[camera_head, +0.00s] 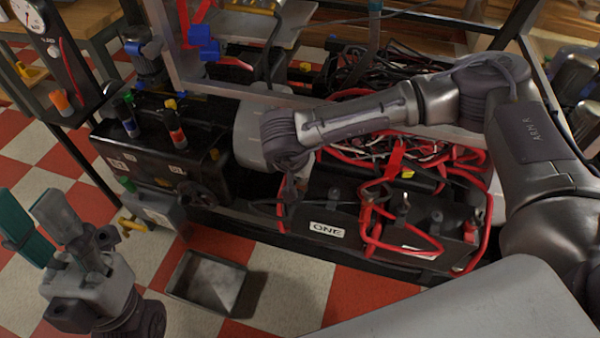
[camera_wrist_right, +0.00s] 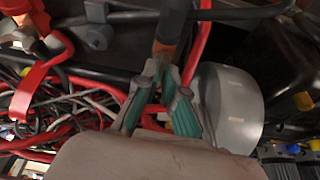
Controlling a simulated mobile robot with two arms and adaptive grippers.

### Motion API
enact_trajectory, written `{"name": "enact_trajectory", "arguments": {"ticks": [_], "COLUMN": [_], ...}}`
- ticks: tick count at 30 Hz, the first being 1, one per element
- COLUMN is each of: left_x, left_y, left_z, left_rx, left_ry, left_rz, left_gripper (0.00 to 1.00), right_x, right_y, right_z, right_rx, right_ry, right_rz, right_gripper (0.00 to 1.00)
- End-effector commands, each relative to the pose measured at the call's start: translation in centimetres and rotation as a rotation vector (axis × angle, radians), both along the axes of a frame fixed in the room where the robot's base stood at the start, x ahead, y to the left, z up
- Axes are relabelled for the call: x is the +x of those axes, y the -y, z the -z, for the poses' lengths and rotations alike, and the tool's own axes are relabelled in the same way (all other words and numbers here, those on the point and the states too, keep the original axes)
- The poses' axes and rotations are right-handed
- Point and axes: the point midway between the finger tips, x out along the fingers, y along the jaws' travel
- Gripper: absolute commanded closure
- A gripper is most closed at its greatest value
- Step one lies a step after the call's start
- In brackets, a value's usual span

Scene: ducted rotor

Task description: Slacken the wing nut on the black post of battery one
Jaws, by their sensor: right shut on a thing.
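Battery one (camera_head: 318,209) is a black case with a white "ONE" label, in the middle of the head view. My right arm reaches in from the right, and my right gripper (camera_head: 288,190) points down at the battery's left end, by a dark cable. In the right wrist view, the teal-padded fingers (camera_wrist_right: 164,72) converge and are shut at the terminal. The wing nut and black post are largely hidden between and behind the fingertips. My left gripper (camera_head: 38,222) is open and empty at the lower left, well away from the battery.
Red cables (camera_head: 385,215) loop over and beside the batteries. A black machine box (camera_head: 150,150) and grey cylinder (camera_head: 248,140) stand left of the battery. A grey tray (camera_head: 207,281) lies on the checkered floor, with open floor around it.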

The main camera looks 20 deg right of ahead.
Motion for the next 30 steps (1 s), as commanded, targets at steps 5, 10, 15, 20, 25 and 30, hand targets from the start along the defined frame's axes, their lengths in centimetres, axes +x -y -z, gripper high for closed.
{"name": "enact_trajectory", "arguments": {"ticks": [5, 10, 15, 20, 25, 30], "left_x": [0.03, 0.05, 0.07, 0.08, 0.09, 0.1], "left_y": [0.04, 0.06, 0.07, 0.07, 0.07, 0.08], "left_z": [0.56, 0.84, 1.03, 1.1, 1.1, 1.08], "left_rx": [0.0, 0.0, 0.001, 0.001, 0.0, 0.0], "left_ry": [-0.001, -0.002, -0.003, -0.003, -0.002, -0.002], "left_rz": [0.001, 0.002, 0.002, 0.002, 0.002, 0.002], "left_gripper": [0.6, 0.6, 0.6, 0.6, 0.6, 0.6], "right_x": [-0.28, -0.35, -0.37, -0.41, -0.45, -0.49], "right_y": [0.07, 0.14, 0.17, 0.18, 0.15, 0.14], "right_z": [0.37, 0.39, 0.39, 0.39, 0.41, 0.43], "right_rx": [0.001, 0.001, 0.002, 0.001, 0.002, 0.002], "right_ry": [-0.005, -0.007, -0.007, -0.008, -0.009, -0.01], "right_rz": [-0.141, -0.245, -0.314, -0.348, -0.362, -0.362], "right_gripper": [1.0, 1.0, 1.0, 1.0, 1.0, 1.0]}}
